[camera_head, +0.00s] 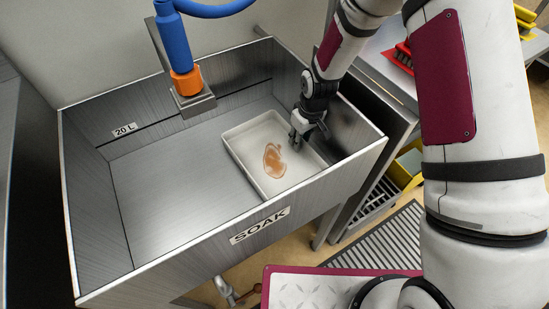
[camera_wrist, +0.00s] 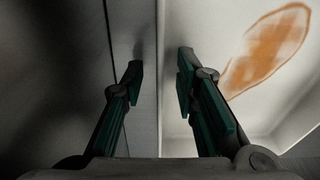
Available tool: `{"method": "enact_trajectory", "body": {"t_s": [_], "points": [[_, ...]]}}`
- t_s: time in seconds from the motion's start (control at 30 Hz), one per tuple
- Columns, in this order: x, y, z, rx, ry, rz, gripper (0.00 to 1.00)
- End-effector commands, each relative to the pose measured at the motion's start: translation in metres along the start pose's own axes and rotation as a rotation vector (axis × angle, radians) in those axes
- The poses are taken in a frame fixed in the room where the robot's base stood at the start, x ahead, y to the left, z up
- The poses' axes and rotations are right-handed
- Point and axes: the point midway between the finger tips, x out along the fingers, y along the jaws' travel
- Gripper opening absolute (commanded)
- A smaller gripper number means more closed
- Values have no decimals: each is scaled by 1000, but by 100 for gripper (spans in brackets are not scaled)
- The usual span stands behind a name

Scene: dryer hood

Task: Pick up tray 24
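A shallow pale tray (camera_head: 238,134) lies in the right part of the steel sink marked SOAK, with an orange-brown stain (camera_head: 273,160) on its floor. No number shows on it. My gripper (camera_head: 297,140) reaches down at the tray's right-hand side. In the wrist view my gripper (camera_wrist: 160,68) is open, with the tray's pale wall (camera_wrist: 157,110) running between the two fingers. The right finger is over the inside of the tray, the left finger over the darker outside. A gap shows between fingers and wall; fingertip depth is hard to judge. The stain also shows there (camera_wrist: 268,46).
The sink (camera_head: 165,195) has high walls, close to my arm on the right. A blue hose with an orange collar (camera_head: 186,83) and metal nozzle hangs over the sink. The sink floor left of the tray is clear. A counter with red brushes (camera_head: 403,57) stands at right.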

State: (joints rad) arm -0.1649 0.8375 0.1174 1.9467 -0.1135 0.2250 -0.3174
Motion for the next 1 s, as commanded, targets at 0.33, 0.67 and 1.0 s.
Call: {"method": "enact_trajectory", "body": {"t_s": [0.33,0.67,1.0], "points": [[0,0,0,0,0,0,0],[-3,0,-1,0,1,0,0],[-36,1,-6,1,4,2,0]]}}
